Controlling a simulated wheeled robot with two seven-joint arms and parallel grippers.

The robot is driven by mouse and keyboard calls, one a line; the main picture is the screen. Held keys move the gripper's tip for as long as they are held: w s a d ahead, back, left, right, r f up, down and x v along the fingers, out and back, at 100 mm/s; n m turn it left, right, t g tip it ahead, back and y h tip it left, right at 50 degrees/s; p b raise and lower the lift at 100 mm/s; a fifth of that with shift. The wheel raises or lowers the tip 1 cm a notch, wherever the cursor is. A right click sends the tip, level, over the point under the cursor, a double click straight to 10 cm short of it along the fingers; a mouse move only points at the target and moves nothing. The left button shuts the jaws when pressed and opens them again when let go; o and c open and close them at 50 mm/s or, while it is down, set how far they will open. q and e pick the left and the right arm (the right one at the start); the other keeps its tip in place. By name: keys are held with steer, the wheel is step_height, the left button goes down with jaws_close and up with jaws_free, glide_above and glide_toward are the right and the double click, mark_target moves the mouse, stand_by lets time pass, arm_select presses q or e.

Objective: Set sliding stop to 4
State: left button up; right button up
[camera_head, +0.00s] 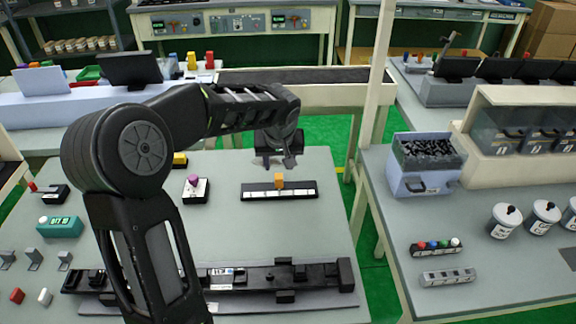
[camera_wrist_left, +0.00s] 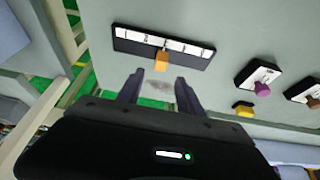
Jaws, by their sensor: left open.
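The sliding stop is an orange block (camera_head: 279,181) on a black rail (camera_head: 247,196) with a white numbered scale, on the grey-green table. The block stands near the middle of the rail; the digit it marks is too small to read surely. In the left wrist view the orange block (camera_wrist_left: 161,62) and the rail (camera_wrist_left: 120,45) are beyond the fingertips. My left gripper (camera_head: 277,164) is open and empty, above the table close to the block. In the left wrist view its two fingers (camera_wrist_left: 157,90) are apart, with the block ahead of the gap, apparently not touching it. My right gripper is not seen.
A purple-knobbed switch (camera_head: 195,188) and a yellow knob (camera_head: 180,160) stand left of the rail. A long black track (camera_head: 250,280) runs along the front. Bare tabletop lies around the rail.

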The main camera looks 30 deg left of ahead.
mark_target(279, 177)
arm_select(q)
steer(key=p+x, duration=0.1)
steer(key=x, duration=0.6)
steer(key=shift+a+f+p, duration=0.1)
steer(key=shift+f+p, duration=0.2)
steer(key=shift+p, duration=0.05)
steer(key=shift+c, duration=0.4)
jaws_close()
stand_by(1.0)
